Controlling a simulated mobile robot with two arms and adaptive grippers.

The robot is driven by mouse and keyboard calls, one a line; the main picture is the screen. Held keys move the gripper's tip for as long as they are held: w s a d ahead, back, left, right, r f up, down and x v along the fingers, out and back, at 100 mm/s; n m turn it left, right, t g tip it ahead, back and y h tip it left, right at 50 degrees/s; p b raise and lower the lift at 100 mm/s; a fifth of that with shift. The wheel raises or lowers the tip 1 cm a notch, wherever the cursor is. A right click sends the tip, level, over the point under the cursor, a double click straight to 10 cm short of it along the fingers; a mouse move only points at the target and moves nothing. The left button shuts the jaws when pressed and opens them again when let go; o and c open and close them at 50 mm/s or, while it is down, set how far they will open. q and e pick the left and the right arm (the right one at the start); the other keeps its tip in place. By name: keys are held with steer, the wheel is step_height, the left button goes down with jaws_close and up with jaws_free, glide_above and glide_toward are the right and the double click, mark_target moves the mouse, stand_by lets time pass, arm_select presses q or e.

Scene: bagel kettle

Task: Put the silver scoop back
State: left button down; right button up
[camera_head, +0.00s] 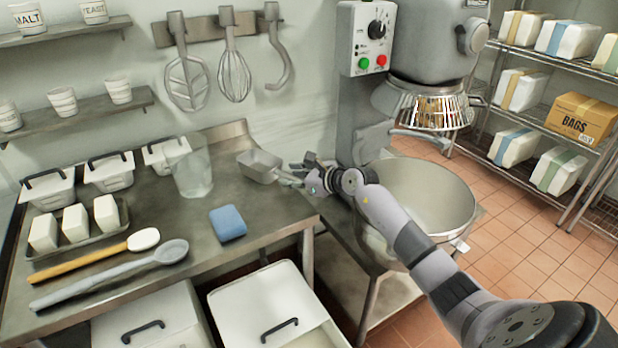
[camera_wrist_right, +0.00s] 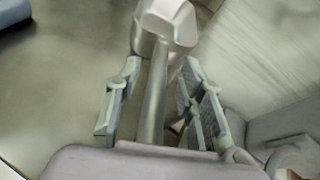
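The silver scoop (camera_head: 260,165) is at the back right of the steel table (camera_head: 265,198), its handle pointing right toward my right gripper (camera_head: 308,178). In the right wrist view, the scoop's handle (camera_wrist_right: 155,100) runs between the two fingers of my right gripper (camera_wrist_right: 155,95). The fingers stand apart, with a visible gap between the left finger and the handle. The scoop's head (camera_wrist_right: 168,22) shows beyond the fingertips, partly cut off by the frame. My left gripper is not in view.
A clear jug (camera_head: 190,170) stands left of the scoop. A blue sponge (camera_head: 228,222) lies in front. The mixer (camera_head: 430,40) and its bowl (camera_head: 430,190) stand close on the right. A tool rack (camera_head: 215,26) with a paddle, whisk and hook hangs behind.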

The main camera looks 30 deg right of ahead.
steer(key=v, duration=1.1)
steer(key=shift+b, duration=0.45)
steer(key=shift+a, duration=0.1)
